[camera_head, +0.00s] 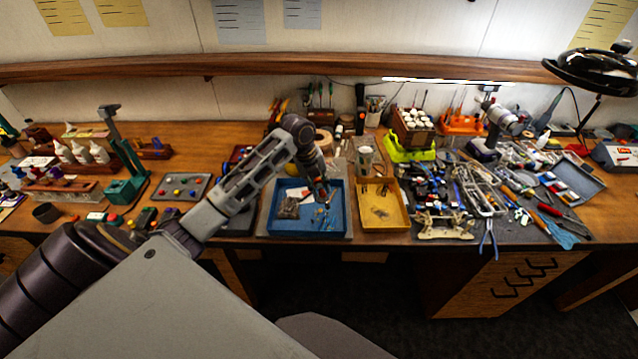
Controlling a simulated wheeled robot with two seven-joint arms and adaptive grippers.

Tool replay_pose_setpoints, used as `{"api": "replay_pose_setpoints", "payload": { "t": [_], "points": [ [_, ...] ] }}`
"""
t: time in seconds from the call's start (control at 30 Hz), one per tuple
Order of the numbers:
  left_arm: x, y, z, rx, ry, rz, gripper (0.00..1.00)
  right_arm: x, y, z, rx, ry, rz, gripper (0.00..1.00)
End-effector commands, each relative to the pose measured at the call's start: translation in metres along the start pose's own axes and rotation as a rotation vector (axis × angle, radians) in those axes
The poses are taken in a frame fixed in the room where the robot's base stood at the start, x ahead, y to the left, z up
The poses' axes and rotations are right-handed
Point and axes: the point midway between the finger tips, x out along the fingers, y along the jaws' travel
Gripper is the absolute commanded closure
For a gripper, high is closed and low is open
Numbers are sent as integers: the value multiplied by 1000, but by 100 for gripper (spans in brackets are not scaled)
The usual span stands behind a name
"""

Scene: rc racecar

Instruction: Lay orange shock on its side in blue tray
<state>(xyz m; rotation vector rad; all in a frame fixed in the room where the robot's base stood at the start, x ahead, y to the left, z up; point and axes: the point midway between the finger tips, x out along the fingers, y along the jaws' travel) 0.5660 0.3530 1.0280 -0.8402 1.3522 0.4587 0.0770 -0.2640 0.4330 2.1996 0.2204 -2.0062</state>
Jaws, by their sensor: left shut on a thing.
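The blue tray (275,228) sits near the front edge of the bench, in the middle of the head view. Small parts lie in it, among them a greyish item on its left side and bits on its right side. My left gripper (321,192) reaches over the tray's right half, pointing down. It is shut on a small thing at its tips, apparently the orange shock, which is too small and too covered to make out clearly. I cannot tell whether it touches the tray floor. My right gripper is out of view.
A yellow tray (382,222) stands right beside the blue one. A cluttered mat with car parts and tools (500,205) fills the right side. A grey board with coloured knobs (181,188) lies to the left.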

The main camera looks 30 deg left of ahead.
Motion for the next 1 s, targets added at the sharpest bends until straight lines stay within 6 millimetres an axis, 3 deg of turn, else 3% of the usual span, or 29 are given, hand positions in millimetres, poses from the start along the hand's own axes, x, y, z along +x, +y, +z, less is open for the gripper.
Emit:
{"api": "replay_pose_setpoints", "payload": {
  "t": [0.6,1.0],
  "points": [
    [44,12,0,-1,0,1,96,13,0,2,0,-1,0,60],
    [55,15,0,-1,0,0,96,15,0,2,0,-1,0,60]
  ]
}}
